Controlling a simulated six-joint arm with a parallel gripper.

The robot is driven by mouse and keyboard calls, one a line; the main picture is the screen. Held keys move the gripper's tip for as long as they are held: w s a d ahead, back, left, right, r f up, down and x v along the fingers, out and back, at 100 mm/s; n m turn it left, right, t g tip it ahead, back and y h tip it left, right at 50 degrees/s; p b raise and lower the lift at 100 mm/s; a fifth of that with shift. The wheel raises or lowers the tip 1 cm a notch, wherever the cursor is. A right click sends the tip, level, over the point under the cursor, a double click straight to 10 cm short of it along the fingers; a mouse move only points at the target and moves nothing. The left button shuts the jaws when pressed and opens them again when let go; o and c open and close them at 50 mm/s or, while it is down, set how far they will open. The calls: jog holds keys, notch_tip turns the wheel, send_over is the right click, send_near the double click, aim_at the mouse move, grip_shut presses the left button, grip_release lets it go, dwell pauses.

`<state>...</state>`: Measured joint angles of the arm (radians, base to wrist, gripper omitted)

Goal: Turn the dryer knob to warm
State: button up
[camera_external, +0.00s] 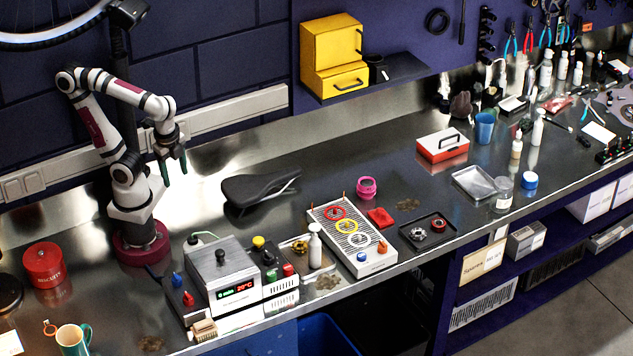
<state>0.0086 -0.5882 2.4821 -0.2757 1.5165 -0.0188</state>
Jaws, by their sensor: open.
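My gripper (174,168) is open and empty, its dark fingers pointing down above the left part of the bench, apart from everything. No dryer is labelled in readable form. A flat slatted unit (322,228) with red, yellow and white rings on top stands mid-bench; its front has a blue knob (362,257) and a red knob (382,247). A side panel left of that box has a blue knob (178,280) and a red knob (188,298). Knob settings are too small to read.
A control box (268,262) with a yellow knob and a white bottle (315,247) stand between the two units. A black saddle (260,190) lies behind them. A red tin (43,265) and a mug (73,339) are at left. The bench below my gripper looks clear.

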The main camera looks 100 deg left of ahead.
jog(key=w+d+r+n+t+h, duration=0.1)
jog(key=w+d+r+n+h, duration=0.2)
jog(key=w+d+n+h, duration=0.55)
jog(key=w+a+r+n+t, duration=0.15)
jog(key=w+n+t, duration=0.25)
jog(key=w+n, duration=0.55)
jog(key=w+a+r+n+t, duration=0.1)
jog(key=w+a+n+t, duration=0.25)
jog(key=w+n, duration=0.6)
jog(key=w+a+f+n+t+y, duration=0.3)
jog(key=w+a+n+t+y, duration=0.15)
jog(key=w+a+n, duration=0.7)
send_near(380, 244)
jog(key=x, duration=0.9)
jog(key=shift+w+d, duration=0.1)
jog(key=shift+w, duration=0.05)
